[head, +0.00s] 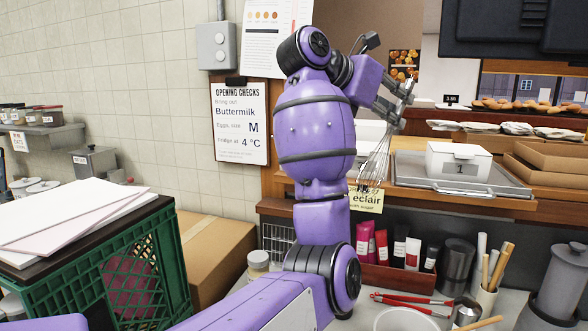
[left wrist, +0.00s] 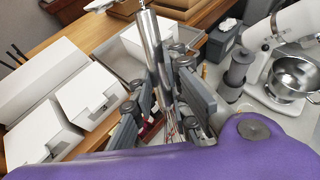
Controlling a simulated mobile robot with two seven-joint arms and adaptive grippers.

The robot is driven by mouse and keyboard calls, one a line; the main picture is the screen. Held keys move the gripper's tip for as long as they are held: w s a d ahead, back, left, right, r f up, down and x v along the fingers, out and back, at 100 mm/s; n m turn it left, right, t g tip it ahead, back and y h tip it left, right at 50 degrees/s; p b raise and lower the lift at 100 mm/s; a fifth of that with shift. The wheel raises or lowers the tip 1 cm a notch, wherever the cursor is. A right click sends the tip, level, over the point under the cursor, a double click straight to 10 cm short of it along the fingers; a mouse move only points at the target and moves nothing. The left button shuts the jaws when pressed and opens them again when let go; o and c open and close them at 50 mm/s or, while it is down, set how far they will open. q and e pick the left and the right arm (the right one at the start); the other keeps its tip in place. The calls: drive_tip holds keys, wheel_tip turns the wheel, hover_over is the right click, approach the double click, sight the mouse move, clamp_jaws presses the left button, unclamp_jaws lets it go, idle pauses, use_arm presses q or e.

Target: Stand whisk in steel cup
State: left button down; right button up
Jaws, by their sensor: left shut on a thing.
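My left gripper (head: 396,101) is shut on the steel whisk (head: 375,165), high above the counter. The whisk hangs with its wire loops downward and its handle up between the fingers, slightly tilted. In the left wrist view the whisk's shiny handle (left wrist: 151,40) stands up between the fingers of the gripper (left wrist: 168,98), and the wires show below, partly hidden. A small steel cup (head: 466,311) seems to stand low at the right on the counter, partly cut off by things around it. The whisk is well apart from it. My right gripper is not in view.
A shelf with a white box (head: 466,162) is behind. A green crate (head: 135,268) stands left.

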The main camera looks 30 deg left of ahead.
use_arm(q)
drive_tip(key=w+a+f+n+t+y, duration=0.1)
drive_tip(key=a+f+n+t+y, duration=0.3)
drive_tip(key=a+f, duration=0.7)
drive_tip(key=a+f+n+t+y, duration=0.2)
drive_tip(key=a+f+n+y, duration=0.35)
drive_tip(key=a, duration=0.85)
wheel_tip(320, 180, down, 17)
drive_tip(key=m+y, duration=0.1)
drive_tip(key=shift+a+r, duration=0.1)
drive_tip(key=c, duration=1.6)
unclamp_jaws()
drive_tip(key=v, duration=1.2)
drive_tip(key=shift+r, duration=0.15)
